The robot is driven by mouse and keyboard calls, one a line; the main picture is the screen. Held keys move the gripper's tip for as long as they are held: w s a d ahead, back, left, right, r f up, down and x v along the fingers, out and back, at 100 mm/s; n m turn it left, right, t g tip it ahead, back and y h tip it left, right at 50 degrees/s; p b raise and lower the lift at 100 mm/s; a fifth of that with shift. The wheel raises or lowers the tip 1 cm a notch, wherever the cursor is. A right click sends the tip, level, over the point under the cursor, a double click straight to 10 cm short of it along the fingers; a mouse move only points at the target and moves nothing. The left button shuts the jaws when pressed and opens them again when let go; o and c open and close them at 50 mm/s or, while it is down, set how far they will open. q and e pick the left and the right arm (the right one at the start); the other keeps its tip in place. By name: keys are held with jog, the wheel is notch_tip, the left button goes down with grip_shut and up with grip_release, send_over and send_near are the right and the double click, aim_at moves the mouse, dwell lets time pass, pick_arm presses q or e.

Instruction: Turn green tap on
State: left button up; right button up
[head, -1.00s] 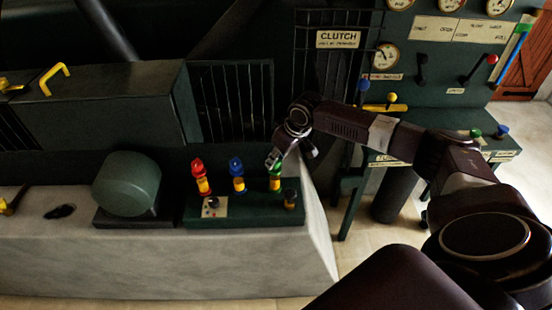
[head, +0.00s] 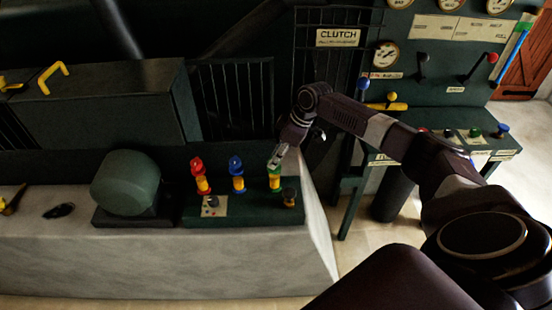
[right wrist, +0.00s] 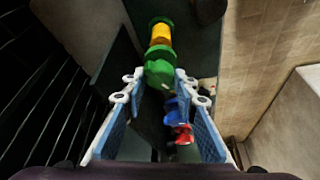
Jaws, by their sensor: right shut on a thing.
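The green tap (head: 274,180) stands at the right end of a row on a dark green box, with a yellow middle and green top and base. My right gripper (head: 277,160) comes down on its top from the upper right. In the right wrist view the green tap's head (right wrist: 160,68) sits between the two fingertips of the right gripper (right wrist: 160,80), which is shut on it. The blue tap (head: 237,176) and the red tap (head: 200,177) stand to its left. My left gripper is not in view.
A small dark knob (head: 290,195) is right of the green tap. A round green housing (head: 127,182) stands left of the box on the stone ledge (head: 150,260). A control desk with levers and gauges (head: 386,54) is behind right.

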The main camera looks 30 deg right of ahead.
jog(key=n+b, duration=0.1)
jog(key=n, duration=0.1)
jog(key=n+g+y+b, duration=0.1)
jog(key=n+b, duration=0.1)
jog(key=shift+w+f+n, duration=0.2)
jog(key=shift+n, duration=0.2)
jog(key=n+g+b, duration=0.1)
jog(key=n+b, duration=0.1)
jog(key=n+g+b, duration=0.1)
jog(key=n+b, duration=0.2)
jog(key=shift+w+y, duration=0.15)
jog(key=shift+y, duration=0.25)
jog(key=shift+r+n+g+b, duration=0.15)
jog(key=shift+n+g+b, duration=0.55)
jog(key=shift+n+b, duration=0.7)
jog(key=o, duration=1.2)
jog(key=shift+c, duration=0.2)
jog(key=shift+r, duration=0.15)
notch_tip(320, 180, up, 10)
